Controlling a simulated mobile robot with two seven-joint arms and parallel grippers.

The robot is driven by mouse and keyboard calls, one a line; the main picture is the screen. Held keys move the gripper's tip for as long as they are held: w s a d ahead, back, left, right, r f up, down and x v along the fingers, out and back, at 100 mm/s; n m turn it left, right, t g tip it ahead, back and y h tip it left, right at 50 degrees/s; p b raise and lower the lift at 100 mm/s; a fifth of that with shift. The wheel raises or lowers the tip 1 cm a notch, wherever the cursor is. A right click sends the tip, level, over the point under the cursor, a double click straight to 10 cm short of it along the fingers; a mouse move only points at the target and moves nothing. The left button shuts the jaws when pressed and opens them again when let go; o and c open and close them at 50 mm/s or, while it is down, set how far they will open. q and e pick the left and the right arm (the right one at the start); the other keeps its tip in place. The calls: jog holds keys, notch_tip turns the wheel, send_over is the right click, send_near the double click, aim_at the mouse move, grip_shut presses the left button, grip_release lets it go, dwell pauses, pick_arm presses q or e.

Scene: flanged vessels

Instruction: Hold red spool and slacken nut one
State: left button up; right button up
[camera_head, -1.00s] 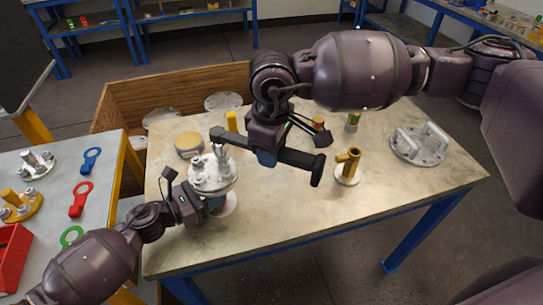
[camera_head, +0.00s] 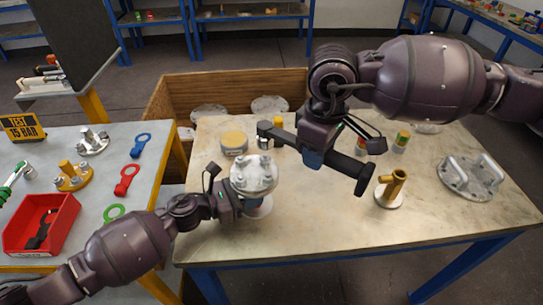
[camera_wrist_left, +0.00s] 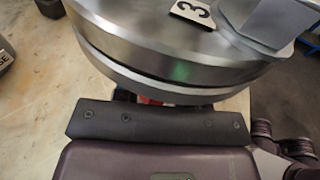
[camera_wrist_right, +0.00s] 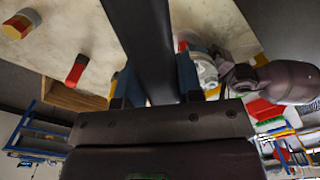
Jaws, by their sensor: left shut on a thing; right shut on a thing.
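The flanged vessel (camera_head: 254,175) stands upright on the table, with several nuts on its grey top flange. Its body is mostly hidden; a sliver of red (camera_wrist_left: 150,101) shows under the flange in the left wrist view. A label "3" (camera_wrist_left: 193,12) lies on the flange; I cannot tell which nut is one. My left gripper (camera_head: 236,203) is shut on the spool below the flange. My right gripper (camera_head: 313,157) is shut on a long dark wrench (camera_head: 346,167), which also shows in the right wrist view (camera_wrist_right: 148,45). The wrench head is behind and above the flange, apart from the nuts.
A brass-coloured fitting (camera_head: 391,188) and a plate with handles (camera_head: 471,177) stand right on the table (camera_head: 320,235). The left bench holds a red bin (camera_head: 40,224) and coloured ring tags. The table's front middle is clear.

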pick_arm(q)
jog(key=o, duration=0.9)
jog(key=shift+a, duration=0.1)
